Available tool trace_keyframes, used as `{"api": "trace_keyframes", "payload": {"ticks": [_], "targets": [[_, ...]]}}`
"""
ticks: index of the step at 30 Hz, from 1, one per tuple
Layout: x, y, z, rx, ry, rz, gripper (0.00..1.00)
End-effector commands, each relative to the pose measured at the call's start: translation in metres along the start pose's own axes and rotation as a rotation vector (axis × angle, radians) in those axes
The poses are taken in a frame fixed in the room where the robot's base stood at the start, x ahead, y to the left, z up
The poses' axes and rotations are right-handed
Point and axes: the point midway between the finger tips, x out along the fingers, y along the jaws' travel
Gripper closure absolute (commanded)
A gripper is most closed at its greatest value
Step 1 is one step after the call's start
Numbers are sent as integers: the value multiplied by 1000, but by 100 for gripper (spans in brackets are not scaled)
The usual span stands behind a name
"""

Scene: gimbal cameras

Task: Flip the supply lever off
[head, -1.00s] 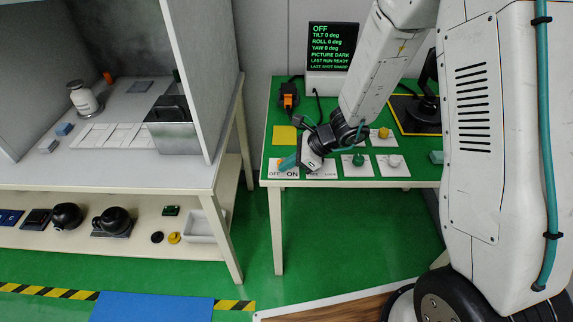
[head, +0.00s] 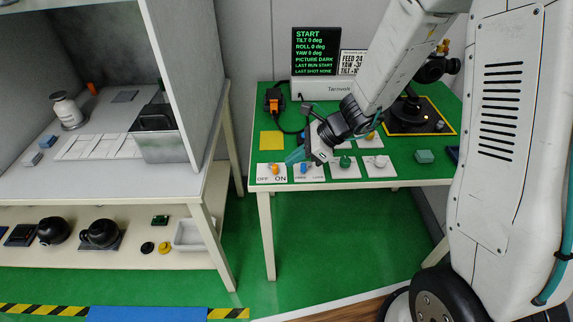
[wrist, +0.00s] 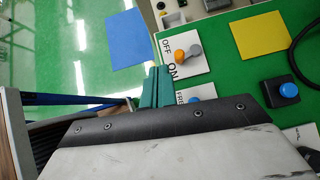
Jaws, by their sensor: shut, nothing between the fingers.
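The supply lever (head: 275,168) has an orange knob and stands on a white plate (head: 264,178) marked OFF and ON, at the front left of the green table. In the wrist view the orange knob (wrist: 180,57) and its grey arm show beside the lettering. I cannot tell clearly which side the lever leans to. My gripper (head: 294,157) is just right of and above the lever, apart from it. In the wrist view its teal fingers (wrist: 155,88) are together and empty, beside the plate's edge.
A blue-knobbed control (head: 304,169) sits right of the lever, then plates with a green knob (head: 345,161) and a white knob (head: 379,161). A yellow pad (head: 271,141) lies behind. The screen (head: 316,52) reads START. Open floor lies in front of the table.

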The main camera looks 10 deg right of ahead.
Motion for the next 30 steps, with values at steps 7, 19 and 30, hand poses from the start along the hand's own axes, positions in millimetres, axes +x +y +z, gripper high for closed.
{"api": "trace_keyframes", "payload": {"ticks": [7,19,30], "targets": [[-20,8,3,-4,0,12,100],[-22,6,-3,7,2,12,100],[-46,-58,-24,-132,7,117,100]]}}
